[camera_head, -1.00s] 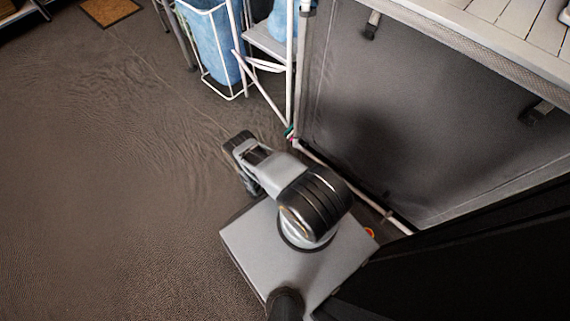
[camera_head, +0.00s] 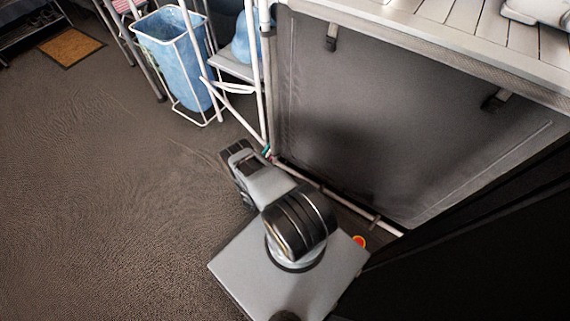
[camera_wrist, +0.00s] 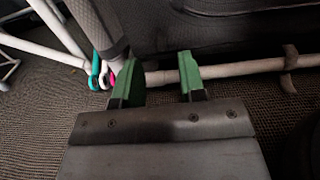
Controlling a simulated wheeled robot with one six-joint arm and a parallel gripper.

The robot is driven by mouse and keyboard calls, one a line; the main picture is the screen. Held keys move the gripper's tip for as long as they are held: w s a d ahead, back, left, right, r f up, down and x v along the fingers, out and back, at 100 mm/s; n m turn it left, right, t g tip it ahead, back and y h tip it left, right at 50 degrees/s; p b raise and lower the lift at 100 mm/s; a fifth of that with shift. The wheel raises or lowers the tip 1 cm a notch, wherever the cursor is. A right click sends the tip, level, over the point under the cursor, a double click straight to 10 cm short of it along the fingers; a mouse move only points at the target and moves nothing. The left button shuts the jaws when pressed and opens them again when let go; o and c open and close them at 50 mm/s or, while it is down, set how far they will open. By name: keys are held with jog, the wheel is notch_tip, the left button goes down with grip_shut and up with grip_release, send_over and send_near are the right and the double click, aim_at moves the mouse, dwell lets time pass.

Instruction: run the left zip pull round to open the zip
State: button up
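The grey fabric cabinet front (camera_head: 390,110) has seams along its edges; I cannot make out the zip teeth. At its lower left corner hang small pulls. The wrist view shows a green loop (camera_wrist: 94,70) at the left and a pink pull (camera_wrist: 104,78) just right of it. A pale piece beside them is partly behind my left finger. In the head view they are a tiny coloured spot (camera_head: 266,152). My gripper (camera_wrist: 160,76) is open and empty, its green fingers apart, with the pulls outside and left of the left finger. In the head view its fingers are hidden.
A white pole (camera_wrist: 235,69) runs low along the cabinet's bottom edge, behind my fingers. A white rack (camera_head: 205,120) with a blue bin (camera_head: 178,60) stands left of the cabinet. A slatted counter (camera_head: 450,30) is above. The floor (camera_head: 90,180) to the left is clear.

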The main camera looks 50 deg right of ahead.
aim_at(286, 162)
jog(key=d, duration=0.2)
jog(key=d+b, duration=0.1)
jog(key=d, duration=0.1)
jog(key=w+d, duration=0.1)
jog(key=d, duration=0.1)
jog(key=shift+d, duration=0.25)
jog(key=shift+c, duration=0.3)
grip_shut()
